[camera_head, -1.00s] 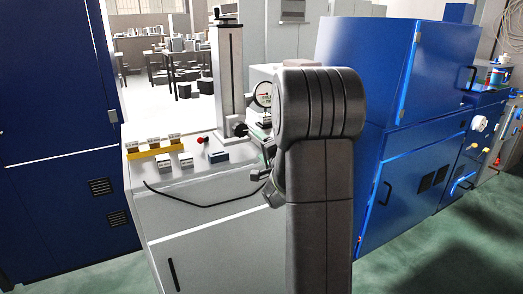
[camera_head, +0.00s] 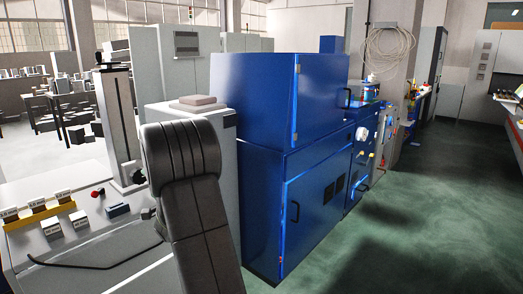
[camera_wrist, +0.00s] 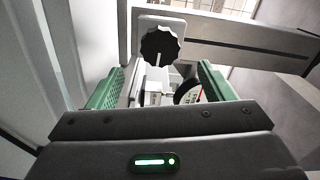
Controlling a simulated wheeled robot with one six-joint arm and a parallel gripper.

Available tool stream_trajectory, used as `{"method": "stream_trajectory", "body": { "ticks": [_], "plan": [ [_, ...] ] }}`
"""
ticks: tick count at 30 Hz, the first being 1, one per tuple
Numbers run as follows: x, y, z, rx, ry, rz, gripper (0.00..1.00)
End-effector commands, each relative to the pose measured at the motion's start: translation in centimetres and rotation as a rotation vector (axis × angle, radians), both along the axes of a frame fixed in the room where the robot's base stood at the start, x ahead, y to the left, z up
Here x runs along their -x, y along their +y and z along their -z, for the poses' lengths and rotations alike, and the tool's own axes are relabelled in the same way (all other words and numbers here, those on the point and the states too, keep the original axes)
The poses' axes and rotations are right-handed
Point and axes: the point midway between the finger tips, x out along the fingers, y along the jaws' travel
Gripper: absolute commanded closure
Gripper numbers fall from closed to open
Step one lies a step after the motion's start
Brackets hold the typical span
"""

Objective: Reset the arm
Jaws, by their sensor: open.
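My gripper (camera_wrist: 158,92) shows in the wrist view with its two green-padded fingers wide apart. It is open, and nothing is clearly held between the fingers. Beyond them are a black ribbed knob (camera_wrist: 161,45) and part of a round dial, on a pale metal stand. In the head view my dark arm rises in the lower middle and hides my gripper and part of the bench.
A grey bench (camera_head: 30,258) at left carries an upright measuring stand (camera_head: 120,115), a yellow holder (camera_head: 38,215) with labelled blocks, and a black cable. A blue cabinet (camera_head: 262,110) stands right of my arm. Green floor (camera_head: 430,200) is open at right.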

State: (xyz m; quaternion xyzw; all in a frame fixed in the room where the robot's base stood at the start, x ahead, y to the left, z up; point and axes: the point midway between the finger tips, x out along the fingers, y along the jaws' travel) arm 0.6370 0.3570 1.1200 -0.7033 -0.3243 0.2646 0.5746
Motion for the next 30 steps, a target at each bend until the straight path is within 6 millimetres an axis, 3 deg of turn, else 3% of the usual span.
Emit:
{"method": "stream_trajectory", "body": {
  "ticks": [6, 12, 30],
  "plan": [
    [-2.6, 3.1, -0.1, 0.002, 0.000, -0.002, 0.25],
    [-4.1, 4.9, -0.1, 0.001, -0.001, -0.001, 0.25],
    [-4.4, 5.2, 0.0, 0.003, -0.002, 0.000, 0.25]
  ]
}}
